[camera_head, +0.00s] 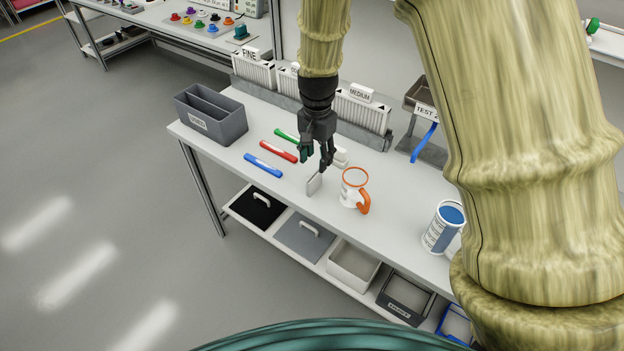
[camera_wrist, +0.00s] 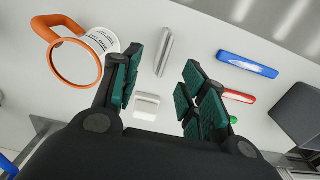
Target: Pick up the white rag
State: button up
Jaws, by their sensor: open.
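No cloth with clear folds shows, so I cannot tell for sure which thing is the white rag. My gripper is open and empty, above the table, fingers pointing down.
A white mug with orange rim and handle (camera_head: 350,190) stands close right of my gripper. Blue (camera_head: 263,166), red (camera_head: 279,151) and green (camera_head: 287,135) markers lie left. A grey bin (camera_head: 212,121) stands at the left end; a blue-topped can (camera_head: 440,231) stands right.

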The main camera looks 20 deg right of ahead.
aim_at(315, 174)
notch_tip(315, 174, down, 3)
jog(key=shift+d+f, duration=0.1)
jog(key=shift+w+a+f+p, duration=0.15)
jog(key=shift+f+p, duration=0.4)
jog(key=shift+f, duration=0.95)
jog(key=shift+w+a+f+p, duration=0.15)
jog(key=shift+f+p, duration=0.35)
jog(key=shift+f, duration=0.95)
jog(key=shift+s, duration=0.1)
grip_shut()
